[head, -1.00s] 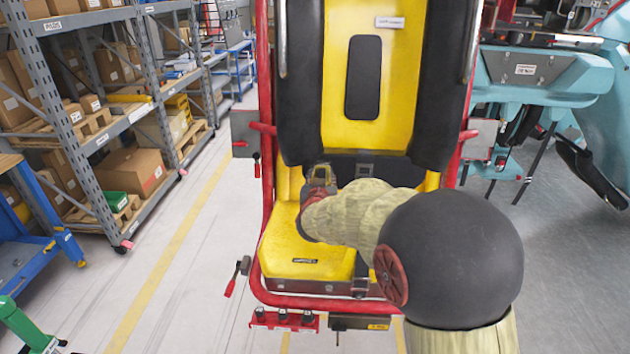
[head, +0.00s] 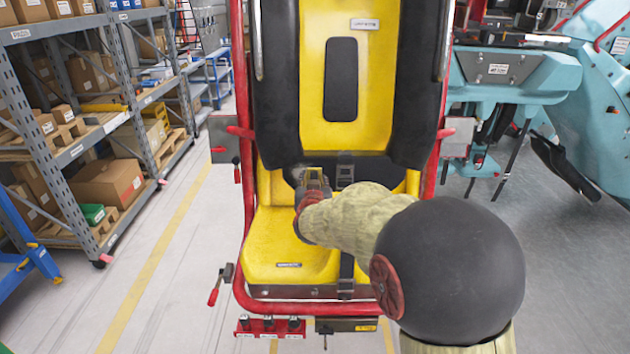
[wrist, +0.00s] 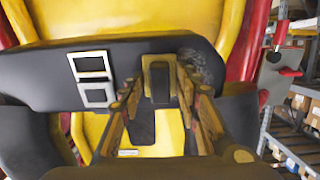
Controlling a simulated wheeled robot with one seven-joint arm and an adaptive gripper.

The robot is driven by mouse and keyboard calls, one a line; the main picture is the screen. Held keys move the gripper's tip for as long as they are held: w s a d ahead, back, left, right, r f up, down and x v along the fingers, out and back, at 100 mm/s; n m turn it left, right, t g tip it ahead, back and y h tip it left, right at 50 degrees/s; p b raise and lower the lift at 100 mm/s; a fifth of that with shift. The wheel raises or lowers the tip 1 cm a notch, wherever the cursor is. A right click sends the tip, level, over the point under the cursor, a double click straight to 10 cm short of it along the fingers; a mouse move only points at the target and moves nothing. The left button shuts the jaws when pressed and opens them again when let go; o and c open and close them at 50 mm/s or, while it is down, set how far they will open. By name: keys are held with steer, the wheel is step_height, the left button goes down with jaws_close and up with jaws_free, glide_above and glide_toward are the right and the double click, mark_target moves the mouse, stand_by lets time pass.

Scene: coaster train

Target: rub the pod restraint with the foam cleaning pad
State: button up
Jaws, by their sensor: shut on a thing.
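The pod restraint is the black padding on the yellow seat: two upright black bolsters (head: 277,90) flank the backrest, and a black lower band (head: 375,170) crosses its base. My gripper (head: 314,178) is at the left end of that band in the head view. In the wrist view my gripper (wrist: 160,80) is shut in front of the black band (wrist: 45,75), which carries a pale buckle (wrist: 95,80).
A red tubular frame (head: 240,270) surrounds the yellow seat (head: 270,245). Shelving with cartons (head: 105,182) stands at the left, beyond a clear floor strip. Teal machinery (head: 520,75) stands at the right. Small red-mounted knobs (head: 268,325) sit below the seat.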

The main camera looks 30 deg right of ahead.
mark_target(290, 174)
steer(key=shift+w+a+r+p, duration=0.1)
steer(key=shift+w+a+p, duration=0.6)
steer(key=shift+a, duration=0.3)
steer(key=shift+w+a+f+p, duration=0.1)
steer(key=shift+w+a+p, duration=0.6)
steer(key=shift+a, duration=0.3)
steer(key=shift+w+a+r+p, duration=0.1)
steer(key=shift+w+a+p, duration=0.6)
steer(key=shift+a, duration=0.3)
steer(key=shift+d+r+p, duration=0.1)
steer(key=shift+r+p, duration=0.35)
steer(key=shift+s+d+f+b, duration=0.1)
steer(key=shift+s+d+b, duration=0.45)
steer(key=shift+d, duration=0.35)
steer(key=shift+s+d+f+b, duration=0.1)
steer(key=shift+s+d+b, duration=0.3)
steer(key=shift+s+d, duration=0.35)
steer(key=shift+s+d+b, duration=0.45)
steer(key=shift+d, duration=0.55)
steer(key=shift+s+d+r, duration=0.1)
steer(key=shift+s+d, duration=0.35)
steer(key=shift+d, duration=0.15)
